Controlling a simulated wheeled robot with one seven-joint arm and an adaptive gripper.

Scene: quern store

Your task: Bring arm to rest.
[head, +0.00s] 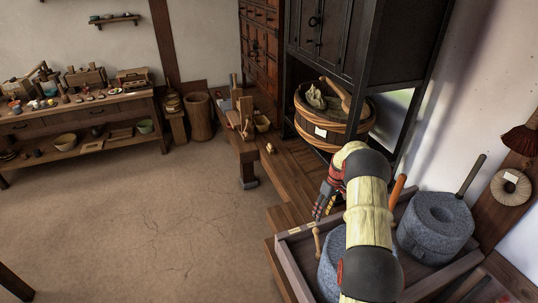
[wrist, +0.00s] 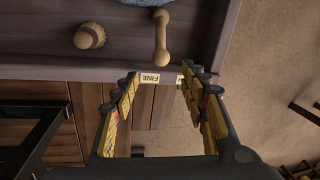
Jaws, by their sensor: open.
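My arm reaches forward over the quern tray (head: 288,266) in the head view. My gripper (head: 322,205) hangs at the tray's far left corner, partly hidden behind my own arm. In the wrist view my gripper (wrist: 158,82) is open, with its two yellow-and-black fingers well apart and nothing between them. Beyond the fingertips are the tray's wall (wrist: 60,65) and a small label reading "FINE" (wrist: 149,79).
A grey stone quern (head: 435,228) stands right of my arm; another (head: 329,270) is partly hidden beneath it. The floor (head: 140,215) at left is clear. A laden workbench (head: 75,108) stands far left.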

